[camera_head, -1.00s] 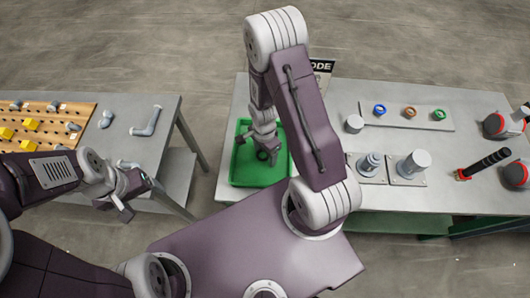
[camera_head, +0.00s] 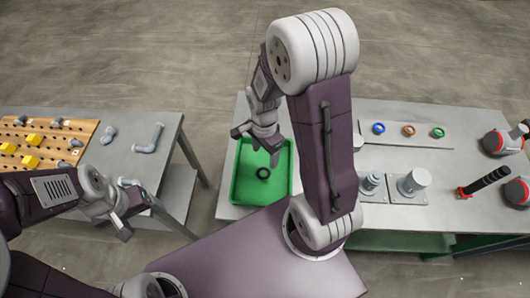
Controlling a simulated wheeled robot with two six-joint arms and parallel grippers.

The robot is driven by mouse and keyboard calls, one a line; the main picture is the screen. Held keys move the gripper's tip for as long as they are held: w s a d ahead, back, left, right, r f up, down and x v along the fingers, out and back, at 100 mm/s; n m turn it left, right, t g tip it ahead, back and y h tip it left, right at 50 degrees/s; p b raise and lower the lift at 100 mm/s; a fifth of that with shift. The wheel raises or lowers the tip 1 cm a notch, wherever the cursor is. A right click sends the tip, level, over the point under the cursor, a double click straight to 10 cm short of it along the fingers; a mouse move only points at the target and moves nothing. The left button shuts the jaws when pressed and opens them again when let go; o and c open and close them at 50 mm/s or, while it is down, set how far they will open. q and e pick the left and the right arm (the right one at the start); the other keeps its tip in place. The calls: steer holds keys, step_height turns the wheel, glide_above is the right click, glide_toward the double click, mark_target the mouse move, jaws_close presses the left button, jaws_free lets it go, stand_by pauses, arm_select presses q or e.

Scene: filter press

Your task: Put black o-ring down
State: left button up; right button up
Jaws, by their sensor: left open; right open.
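The black o-ring (camera_head: 263,173) lies on the floor of the green tray (camera_head: 240,190), near its middle. My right gripper (camera_head: 257,151) is open, above the back part of the tray and a little behind the o-ring, apart from it. My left gripper (camera_head: 129,226) is open and empty, in front of the left table.
The right table (camera_head: 450,215) holds a strip with blue (camera_head: 378,128), orange (camera_head: 408,131) and green (camera_head: 438,132) rings, grey cylindrical fittings (camera_head: 412,181) and a black-handled tool (camera_head: 485,181). The left table (camera_head: 165,165) holds a pegboard (camera_head: 75,130) and grey pipe pieces. A gap separates the tables.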

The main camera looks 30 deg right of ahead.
steer(key=s+a+r+n+t, duration=0.1)
steer(key=s+r+n, duration=0.3)
steer(key=n, duration=1.1)
steer(key=shift+s+a+r, duration=0.25)
steer(key=shift+a+r, duration=0.2)
steer(key=shift+a, duration=0.2)
